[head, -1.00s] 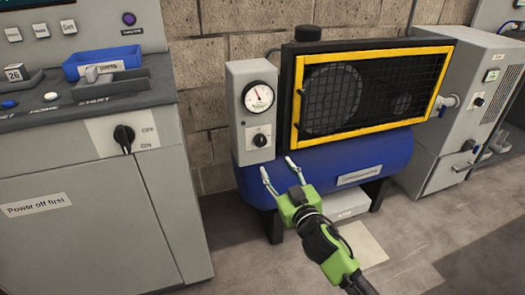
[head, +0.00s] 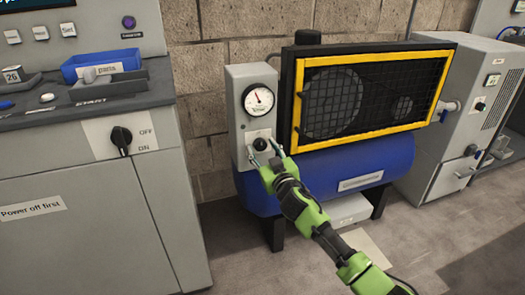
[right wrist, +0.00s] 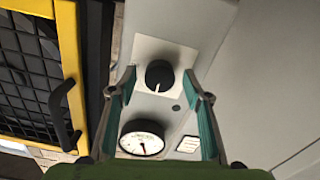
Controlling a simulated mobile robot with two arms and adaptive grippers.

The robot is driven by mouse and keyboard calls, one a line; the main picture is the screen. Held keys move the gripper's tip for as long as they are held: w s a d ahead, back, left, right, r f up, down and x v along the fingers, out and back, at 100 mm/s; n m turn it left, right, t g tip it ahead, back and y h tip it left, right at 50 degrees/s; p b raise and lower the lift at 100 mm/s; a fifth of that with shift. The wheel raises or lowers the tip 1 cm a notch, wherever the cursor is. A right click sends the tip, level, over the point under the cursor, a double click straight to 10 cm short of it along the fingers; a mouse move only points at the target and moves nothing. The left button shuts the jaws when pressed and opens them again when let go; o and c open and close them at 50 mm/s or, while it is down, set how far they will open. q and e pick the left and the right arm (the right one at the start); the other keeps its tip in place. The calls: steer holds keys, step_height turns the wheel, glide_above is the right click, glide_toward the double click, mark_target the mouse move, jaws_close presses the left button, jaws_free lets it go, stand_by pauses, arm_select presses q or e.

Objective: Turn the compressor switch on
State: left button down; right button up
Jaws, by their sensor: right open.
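The compressor switch is a round black knob (head: 260,144) on a pale plate on the grey control box (head: 236,100), below a white dial gauge (head: 258,99). In the right wrist view the knob (right wrist: 159,74) shows between my right gripper's two fingers, with the gauge (right wrist: 142,140) nearer the palm. My right gripper (head: 263,153) is open and empty, its tips close to the knob on either side. I cannot tell whether they touch it. My left gripper is out of view.
The blue compressor tank (head: 330,175) and yellow-framed grille (head: 365,95) stand right of the control box. A grey cabinet (head: 80,220) on the left carries another black OFF/ON knob (head: 122,138) and a blue bin (head: 103,64). Floor in front is clear.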

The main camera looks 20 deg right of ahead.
steer(key=shift+w, duration=0.15)
steer(key=c, duration=1.1)
